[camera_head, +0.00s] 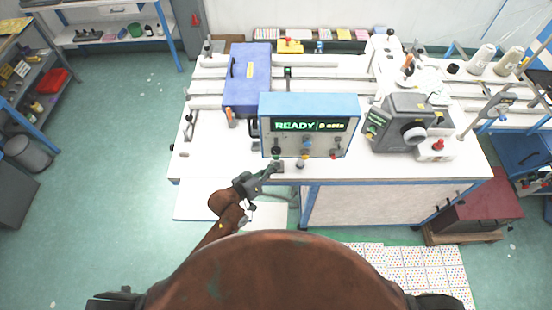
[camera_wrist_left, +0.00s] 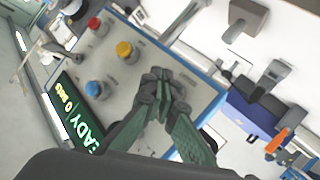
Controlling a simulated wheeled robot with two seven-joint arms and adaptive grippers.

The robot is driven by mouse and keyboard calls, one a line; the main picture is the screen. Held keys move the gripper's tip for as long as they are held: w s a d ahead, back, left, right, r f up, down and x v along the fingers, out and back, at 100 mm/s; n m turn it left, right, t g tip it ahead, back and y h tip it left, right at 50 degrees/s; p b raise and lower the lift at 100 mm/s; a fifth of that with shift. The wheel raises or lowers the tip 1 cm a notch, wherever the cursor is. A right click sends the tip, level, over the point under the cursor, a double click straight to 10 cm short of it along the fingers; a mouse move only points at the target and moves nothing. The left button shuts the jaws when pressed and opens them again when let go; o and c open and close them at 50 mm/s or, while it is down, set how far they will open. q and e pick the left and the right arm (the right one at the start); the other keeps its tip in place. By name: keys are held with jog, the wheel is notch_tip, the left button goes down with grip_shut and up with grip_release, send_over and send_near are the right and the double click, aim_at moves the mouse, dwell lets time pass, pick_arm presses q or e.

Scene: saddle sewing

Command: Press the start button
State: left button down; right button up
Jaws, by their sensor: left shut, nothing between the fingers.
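The control box (camera_head: 308,125) stands at the front edge of the white work table, its lit display (camera_head: 308,125) reading READY. In the left wrist view its grey panel carries a red button (camera_wrist_left: 94,23), a yellow button (camera_wrist_left: 123,49) and a blue button (camera_wrist_left: 95,88). No button is plainly marked as start; the labels are too small to read. My left gripper (camera_head: 277,159) is at the lower left part of the panel. In the left wrist view its fingertips (camera_wrist_left: 163,84) are together and empty, over the panel, hiding what lies beneath. Contact cannot be told.
A blue box (camera_head: 247,78) stands behind the control box on the left. A grey machine (camera_head: 400,122) with a dial and a red-topped button (camera_head: 438,145) stand to its right. The floor left of the table is clear. A dark red chest (camera_head: 478,207) stands at right.

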pick_arm(q)
jog(key=shift+w, duration=0.2)
jog(key=shift+w, duration=0.25)
